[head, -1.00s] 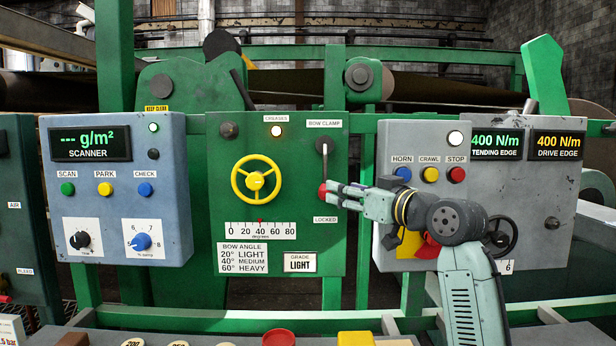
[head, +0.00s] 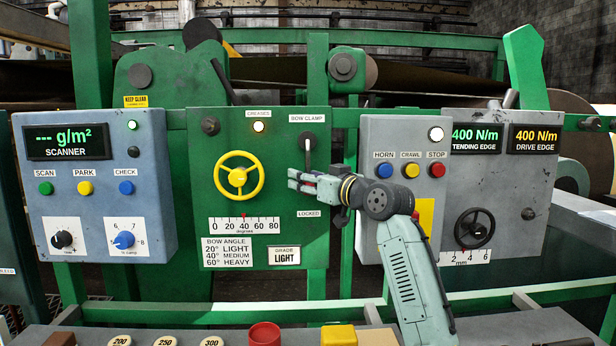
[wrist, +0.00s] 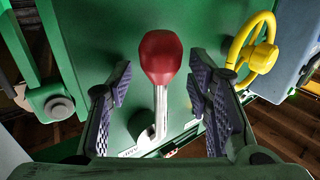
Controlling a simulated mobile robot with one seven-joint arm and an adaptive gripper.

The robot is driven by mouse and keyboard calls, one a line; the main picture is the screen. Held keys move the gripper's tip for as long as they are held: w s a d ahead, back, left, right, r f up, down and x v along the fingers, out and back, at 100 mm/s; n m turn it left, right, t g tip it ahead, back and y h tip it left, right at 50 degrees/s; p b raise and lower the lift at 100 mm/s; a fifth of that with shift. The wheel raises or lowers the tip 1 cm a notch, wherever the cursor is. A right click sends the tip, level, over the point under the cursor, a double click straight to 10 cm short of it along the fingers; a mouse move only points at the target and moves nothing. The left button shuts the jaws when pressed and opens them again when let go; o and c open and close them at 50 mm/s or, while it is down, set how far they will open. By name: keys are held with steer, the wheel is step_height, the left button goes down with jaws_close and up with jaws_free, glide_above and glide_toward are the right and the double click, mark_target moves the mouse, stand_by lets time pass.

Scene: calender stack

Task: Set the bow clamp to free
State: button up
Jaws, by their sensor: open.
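The bow clamp lever (head: 307,156) hangs down from its dark pivot on the green panel, under the label BOW CLAMP (head: 308,118). The label LOCKED (head: 308,213) is below it. My gripper (head: 296,182) is in front of the lever's lower end and hides its knob in the head view. In the wrist view, the red knob (wrist: 161,58) and silver shaft stand between the two open dark finger pads of my gripper (wrist: 160,88). A gap shows on both sides, so the fingers do not grip it.
The yellow handwheel (head: 239,176) is close to the left of my fingertips. The grey box with HORN, CRAWL and STOP buttons (head: 411,170) is at the right, behind my arm. The bow angle scale (head: 244,224) is below the wheel. A console with coloured buttons runs along the bottom.

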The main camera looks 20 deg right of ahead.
jaws_close()
stand_by(0.6)
stand_by(0.3)
